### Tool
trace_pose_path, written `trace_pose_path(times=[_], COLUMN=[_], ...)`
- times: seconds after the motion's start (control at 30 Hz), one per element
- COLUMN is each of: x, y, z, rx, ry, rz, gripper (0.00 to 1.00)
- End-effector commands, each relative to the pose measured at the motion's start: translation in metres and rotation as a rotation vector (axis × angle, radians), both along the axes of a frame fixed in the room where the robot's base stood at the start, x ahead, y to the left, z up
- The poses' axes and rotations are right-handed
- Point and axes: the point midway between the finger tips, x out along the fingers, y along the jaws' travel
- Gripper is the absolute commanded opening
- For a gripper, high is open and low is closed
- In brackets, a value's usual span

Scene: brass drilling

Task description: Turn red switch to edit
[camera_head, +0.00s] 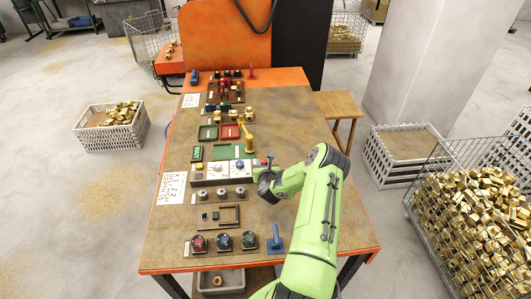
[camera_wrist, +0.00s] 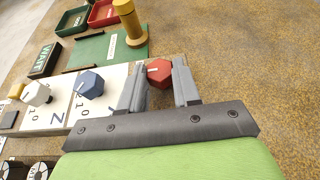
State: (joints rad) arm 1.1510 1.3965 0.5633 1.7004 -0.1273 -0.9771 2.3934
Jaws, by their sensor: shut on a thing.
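The red switch (camera_wrist: 159,73) is a small faceted red knob with a pale mark on its top. In the wrist view it sits at the right end of the white panel, between my two fingertips. My gripper (camera_wrist: 158,84) is shut on the red switch, with a grey finger on either side of it. In the head view my gripper (camera_head: 266,170) reaches the right end of the white switch panel (camera_head: 206,174). There the green arm comes in from the right, and the red switch is mostly hidden. I cannot read any label beside the red switch.
A blue knob (camera_wrist: 89,83) and a white knob (camera_wrist: 36,93) stand to the left on the same panel. A yellow post (camera_wrist: 131,28) rises just beyond the switch. A blue upright part (camera_head: 275,241) stands near the front. The table's right side is clear.

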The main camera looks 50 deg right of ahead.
Motion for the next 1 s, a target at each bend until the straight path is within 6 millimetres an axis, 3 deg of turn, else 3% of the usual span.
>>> trace_pose_path(times=[0.03, 0.5, 1.0], x=[0.001, 0.006, 0.011], y=[0.004, 0.006, 0.006], z=[0.011, 0.001, 0.001], rx=[0.014, 0.007, 0.001], ry=[0.003, 0.003, 0.0], rz=[-0.041, -0.448, -0.63], gripper=[0.01, 0.01, 0.01])
